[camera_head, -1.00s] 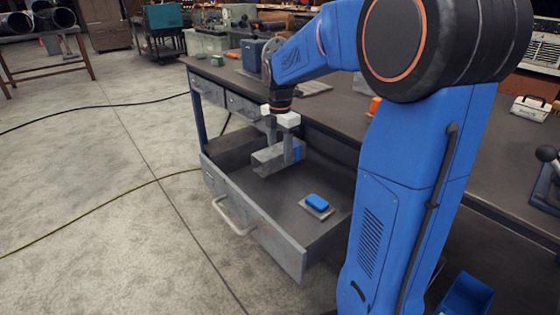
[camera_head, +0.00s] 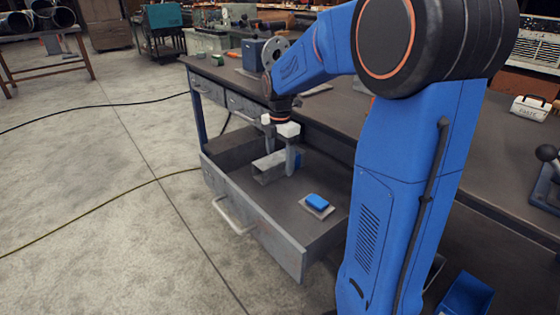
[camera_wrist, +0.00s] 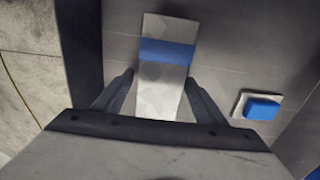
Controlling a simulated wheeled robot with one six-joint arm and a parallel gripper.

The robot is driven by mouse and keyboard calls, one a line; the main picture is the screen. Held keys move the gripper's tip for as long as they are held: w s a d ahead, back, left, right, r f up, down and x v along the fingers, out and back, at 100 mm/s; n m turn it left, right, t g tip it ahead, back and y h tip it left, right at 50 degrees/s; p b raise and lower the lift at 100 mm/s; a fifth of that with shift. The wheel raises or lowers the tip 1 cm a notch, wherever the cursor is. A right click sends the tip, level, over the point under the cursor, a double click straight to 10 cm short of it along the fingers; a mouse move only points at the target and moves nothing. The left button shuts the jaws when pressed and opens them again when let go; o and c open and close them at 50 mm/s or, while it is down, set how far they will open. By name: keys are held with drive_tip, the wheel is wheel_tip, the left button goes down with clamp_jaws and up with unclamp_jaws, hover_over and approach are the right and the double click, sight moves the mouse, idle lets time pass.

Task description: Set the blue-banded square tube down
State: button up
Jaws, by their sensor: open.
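The blue-banded square tube (camera_head: 268,169) is grey with a blue band and lies in the open drawer (camera_head: 270,235). In the wrist view the tube (camera_wrist: 166,85) runs up and down the picture, with its blue band toward the far end. My gripper (camera_head: 280,160) is open above the tube. Its two fingers (camera_wrist: 160,88) stand one on each side of the tube's near part, with a visible gap at both sides. The fingers hide part of the tube in the head view.
A blue block on a pale plate (camera_head: 318,204) lies in the drawer to the right of the tube; it also shows in the wrist view (camera_wrist: 262,108). The drawer's front wall and handle (camera_head: 232,218) face the floor. The workbench top (camera_head: 335,112) overhangs behind.

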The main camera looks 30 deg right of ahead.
sight(280, 156)
wheel_tip(280, 156, up, 12)
drive_tip(key=shift+r, duration=0.15)
idle(0.4)
idle(0.4)
